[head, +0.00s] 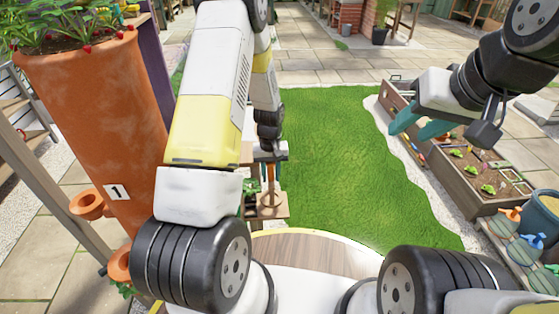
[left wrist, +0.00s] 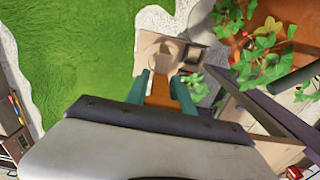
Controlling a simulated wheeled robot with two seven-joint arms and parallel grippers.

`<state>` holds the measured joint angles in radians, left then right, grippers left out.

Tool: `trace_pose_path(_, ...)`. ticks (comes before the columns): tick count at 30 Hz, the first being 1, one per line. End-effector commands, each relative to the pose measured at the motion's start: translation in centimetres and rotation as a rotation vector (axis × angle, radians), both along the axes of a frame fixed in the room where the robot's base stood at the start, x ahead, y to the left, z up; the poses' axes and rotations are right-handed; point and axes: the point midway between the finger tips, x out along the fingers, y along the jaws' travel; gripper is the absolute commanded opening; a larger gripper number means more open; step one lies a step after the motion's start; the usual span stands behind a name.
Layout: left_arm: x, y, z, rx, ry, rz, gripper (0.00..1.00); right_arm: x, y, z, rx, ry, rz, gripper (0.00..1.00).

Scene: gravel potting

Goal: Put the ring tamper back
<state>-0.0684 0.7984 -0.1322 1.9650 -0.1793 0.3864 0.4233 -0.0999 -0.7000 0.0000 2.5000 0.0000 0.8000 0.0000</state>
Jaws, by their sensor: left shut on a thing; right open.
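My left gripper (head: 272,172) is shut on the ring tamper, a brown wooden-looking tool (head: 270,190) upright between its teal fingers. The tamper stands over a small wooden stand (head: 282,212); I cannot tell whether it touches it. In the left wrist view, the fingers (left wrist: 161,92) close around the tamper's brown part (left wrist: 160,93), and the pale stand (left wrist: 146,52) with a square dark-centred opening lies just beyond. The tamper's lower end is largely hidden. My right gripper (head: 420,124) is open and empty, high over the right side.
A tall terracotta planter (head: 95,110) marked 1 stands at the left. A wooden planter bed (head: 450,178) with seedlings is at the right, with colored watering cans (head: 533,220) near it. Green lawn (head: 340,160) is clear in the middle. A round wooden table (head: 310,250) is in front.

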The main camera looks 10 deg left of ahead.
Motion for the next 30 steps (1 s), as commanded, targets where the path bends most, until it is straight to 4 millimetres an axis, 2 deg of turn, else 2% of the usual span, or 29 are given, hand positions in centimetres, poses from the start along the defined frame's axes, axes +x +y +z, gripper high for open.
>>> trace_pose_path(3,1.5,0.1,-0.2,0.0,0.0,0.0,0.0,0.0,0.0,0.0,0.0,0.0,0.0,0.41)
trace_pose_path(6,1.8,0.1,-0.3,0.0,0.001,0.0,0.0,0.0,0.0,0.0,0.0,0.0,0.0,0.41)
trace_pose_path(15,1.8,0.1,-3.6,-0.001,0.002,-0.001,0.0,0.0,0.0,0.0,0.0,0.0,0.0,0.41)
trace_pose_path(25,1.8,0.1,-3.9,0.0,0.001,-0.001,0.0,0.0,0.0,0.0,0.0,0.0,0.0,0.41)
trace_pose_path(26,1.8,0.1,-4.0,-0.001,0.002,-0.001,0.31,0.0,0.0,0.0,0.0,0.0,0.0,0.41)
trace_pose_path(29,1.8,0.1,-3.9,0.0,0.001,-0.001,0.51,0.0,0.0,0.0,0.0,0.0,0.0,0.41)
trace_pose_path(30,1.8,0.1,-3.9,0.0,0.001,-0.001,0.51,0.0,0.0,0.0,0.0,0.0,0.0,0.41)
